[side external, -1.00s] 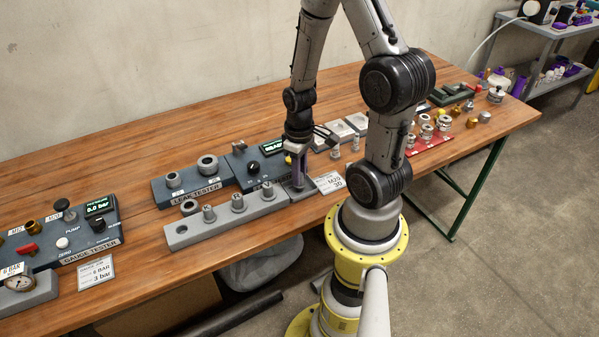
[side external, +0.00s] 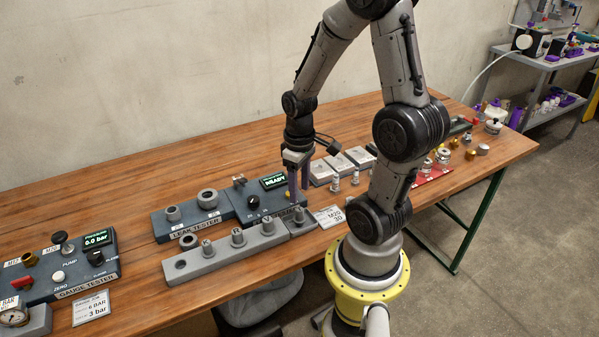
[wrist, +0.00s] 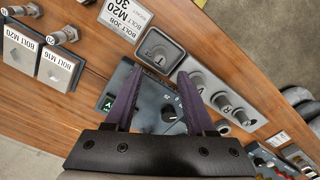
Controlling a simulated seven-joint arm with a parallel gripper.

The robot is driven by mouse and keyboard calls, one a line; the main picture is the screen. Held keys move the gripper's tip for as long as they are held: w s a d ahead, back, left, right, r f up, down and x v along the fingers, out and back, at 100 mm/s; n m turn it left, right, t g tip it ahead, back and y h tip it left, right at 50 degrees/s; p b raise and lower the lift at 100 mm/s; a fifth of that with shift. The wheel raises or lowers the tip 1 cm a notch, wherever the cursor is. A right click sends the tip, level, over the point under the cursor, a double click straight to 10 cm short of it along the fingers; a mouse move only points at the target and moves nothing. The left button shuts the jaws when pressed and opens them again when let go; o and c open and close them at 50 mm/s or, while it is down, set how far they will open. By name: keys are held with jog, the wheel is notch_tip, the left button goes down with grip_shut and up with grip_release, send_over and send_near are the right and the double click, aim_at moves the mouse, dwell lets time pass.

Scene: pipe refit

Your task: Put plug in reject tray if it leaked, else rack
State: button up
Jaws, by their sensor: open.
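My gripper (side external: 298,178) is open and empty, pointing down near the right end of a grey rack (side external: 222,259). In the wrist view its purple fingers (wrist: 158,73) are spread, with nothing between them. Several grey plugs (side external: 238,237) stand upright in the rack; its leftmost hole (side external: 180,264) is empty. A small square grey holder (wrist: 181,57) adjoins the rack, with a grey part (wrist: 159,50) in its middle. The blue leak tester (side external: 228,203) has a screen (side external: 273,182) that appears to read READY.
A card (side external: 328,217) lies beside the holder. Small bolts (side external: 336,182) and grey blocks (side external: 340,163) stand to the right. A red plate (side external: 433,177) with fittings is farther right. The gauge tester (side external: 70,262) is at the left. Bare wood lies behind the testers.

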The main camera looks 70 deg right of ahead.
aim_at(299, 209)
jog(key=s+a+r+n+t, duration=0.2)
jog(key=a+r+t, duration=0.3)
jog(key=a+r, duration=0.9)
notch_tip(299, 209, up, 3)
jog(key=shift+s+a+r+n+t, duration=0.2)
jog(key=shift+a+n+t, duration=0.1)
jog(key=shift+n, duration=0.1)
dwell(0.5)
